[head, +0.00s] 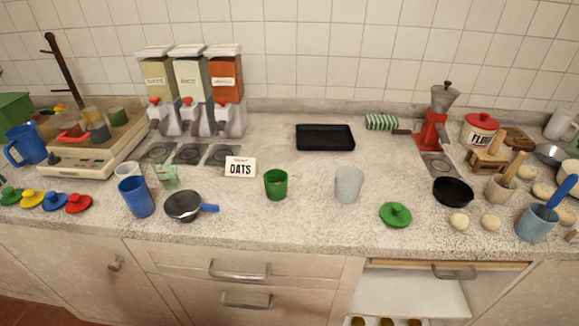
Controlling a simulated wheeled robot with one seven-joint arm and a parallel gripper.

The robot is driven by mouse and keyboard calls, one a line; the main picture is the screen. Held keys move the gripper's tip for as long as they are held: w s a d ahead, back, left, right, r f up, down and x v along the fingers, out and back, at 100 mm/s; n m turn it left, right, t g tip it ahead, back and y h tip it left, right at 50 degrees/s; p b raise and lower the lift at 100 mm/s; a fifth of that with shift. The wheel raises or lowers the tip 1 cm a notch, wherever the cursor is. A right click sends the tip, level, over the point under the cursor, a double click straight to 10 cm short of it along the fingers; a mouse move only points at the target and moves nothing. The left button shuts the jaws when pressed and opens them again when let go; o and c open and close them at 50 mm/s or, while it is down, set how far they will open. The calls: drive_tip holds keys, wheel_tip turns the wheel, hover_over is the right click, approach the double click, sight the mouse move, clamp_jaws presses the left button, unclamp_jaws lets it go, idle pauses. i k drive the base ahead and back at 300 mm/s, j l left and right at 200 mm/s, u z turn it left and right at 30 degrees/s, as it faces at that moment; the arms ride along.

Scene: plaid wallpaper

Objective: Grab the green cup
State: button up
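A green cup (275,185) stands upright on the stone counter, near the middle of the head view. It is in front of the small OATS sign and left of a pale grey cup (348,185). Nothing touches it, and its open top faces up. My gripper does not show in the head view.
A blue cup (136,197) and a dark pan with a blue handle (184,206) stand to the left. A white OATS sign (240,167) is close behind. A green lid (396,214) and black bowl (453,191) lie right. Free counter lies in front of the cup.

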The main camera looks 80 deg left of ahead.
sight(274, 193)
drive_tip(key=k+j+u, duration=0.1)
drive_tip(key=u, duration=1.4)
